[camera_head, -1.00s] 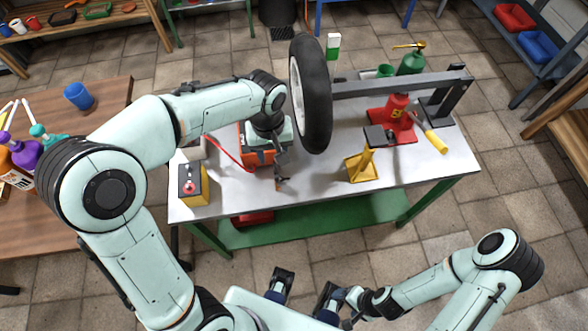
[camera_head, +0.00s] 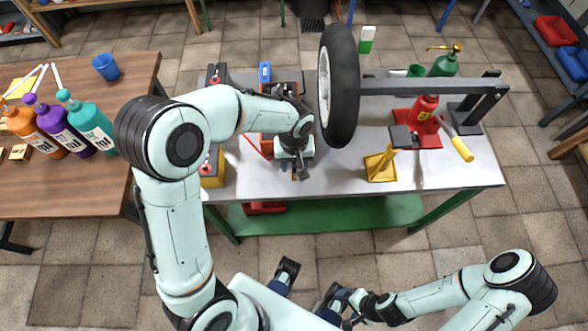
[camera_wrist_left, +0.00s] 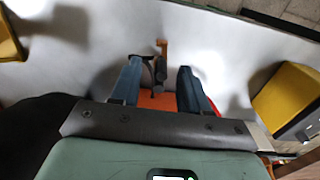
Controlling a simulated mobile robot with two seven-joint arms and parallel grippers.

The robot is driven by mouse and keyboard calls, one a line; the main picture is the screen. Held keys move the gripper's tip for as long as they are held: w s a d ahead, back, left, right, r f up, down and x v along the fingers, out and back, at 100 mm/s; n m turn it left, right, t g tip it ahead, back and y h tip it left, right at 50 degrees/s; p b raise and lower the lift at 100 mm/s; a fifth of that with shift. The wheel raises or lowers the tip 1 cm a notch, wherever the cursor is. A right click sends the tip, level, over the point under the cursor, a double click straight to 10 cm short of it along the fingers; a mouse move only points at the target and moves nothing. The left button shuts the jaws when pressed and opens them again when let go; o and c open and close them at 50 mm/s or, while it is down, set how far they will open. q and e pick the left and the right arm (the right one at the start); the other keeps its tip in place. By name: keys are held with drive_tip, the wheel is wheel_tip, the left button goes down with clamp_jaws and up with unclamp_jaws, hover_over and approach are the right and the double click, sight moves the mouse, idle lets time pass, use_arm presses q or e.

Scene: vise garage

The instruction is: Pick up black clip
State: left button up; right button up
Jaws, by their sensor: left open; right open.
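The black clip (camera_wrist_left: 161,69) appears in the left wrist view as a small dark piece with a copper-coloured end. It sits in the gap between the fingers of my left gripper (camera_wrist_left: 163,73), which is open with a blue-grey finger on each side. Contact with the clip cannot be told. In the head view, my left gripper (camera_head: 300,172) is low over the white table, in front of a red unit (camera_head: 267,146). There the clip is mostly hidden by the gripper. My right gripper (camera_head: 308,283) is open and empty in front of the table.
A wheel (camera_head: 339,85) on a grey bar stands just right of my left gripper. A yellow box (camera_head: 212,170) lies to the left. A yellow stand (camera_head: 381,167) and red vise (camera_head: 424,125) are to the right. Bottles (camera_head: 60,132) stand on the wooden table.

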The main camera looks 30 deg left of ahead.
use_arm(q)
drive_tip(key=shift+f, duration=0.5)
clamp_jaws()
drive_tip(key=shift+r, duration=0.15)
